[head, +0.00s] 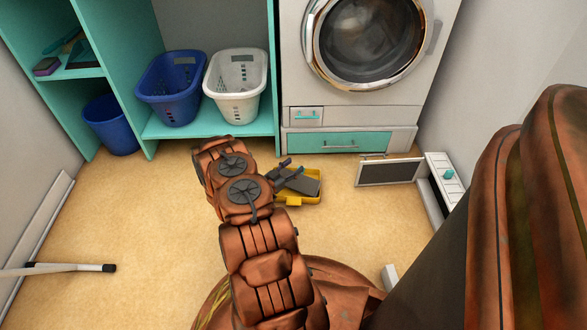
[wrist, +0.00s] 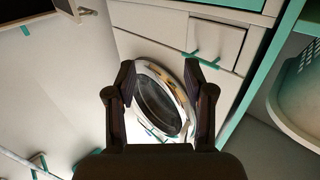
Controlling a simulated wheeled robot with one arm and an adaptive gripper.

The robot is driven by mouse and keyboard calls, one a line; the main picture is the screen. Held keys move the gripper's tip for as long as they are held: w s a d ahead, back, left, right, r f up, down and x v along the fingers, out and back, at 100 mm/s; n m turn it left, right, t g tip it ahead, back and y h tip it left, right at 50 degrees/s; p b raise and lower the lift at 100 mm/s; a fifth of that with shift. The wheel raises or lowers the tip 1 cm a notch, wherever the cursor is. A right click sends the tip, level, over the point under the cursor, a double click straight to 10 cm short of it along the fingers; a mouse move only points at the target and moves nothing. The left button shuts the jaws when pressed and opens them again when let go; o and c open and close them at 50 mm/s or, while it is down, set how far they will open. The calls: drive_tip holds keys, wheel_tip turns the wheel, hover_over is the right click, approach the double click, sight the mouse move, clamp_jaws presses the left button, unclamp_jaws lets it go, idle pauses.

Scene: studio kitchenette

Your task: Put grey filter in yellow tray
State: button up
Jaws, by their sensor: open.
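The yellow tray (head: 314,201) is on the floor in front of the washing machine, partly hidden behind my arm in the head view. A flat grey slab, which looks like the grey filter (head: 306,184), appears to lie inside it, within the rim. My gripper (wrist: 160,75) is open, with nothing between its fingers; the washing machine shows beyond them in the wrist view. In the head view my gripper (head: 288,172) overlaps the left side of the tray and appears above it, apart from the slab. Neither tray nor slab is clear in the wrist view.
The washing machine (head: 355,140) stands behind the tray. A dark framed panel (head: 390,172) stands out beside a low white unit (head: 443,172) at right. Blue (head: 170,90) and white (head: 238,72) baskets sit on a teal shelf. Floor at left is mostly clear.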

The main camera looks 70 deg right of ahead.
drive_tip(key=p+v, duration=0.4)
drive_tip(key=v, duration=0.7)
drive_tip(key=shift+a+p, duration=0.2)
drive_tip(key=shift+p, duration=0.15)
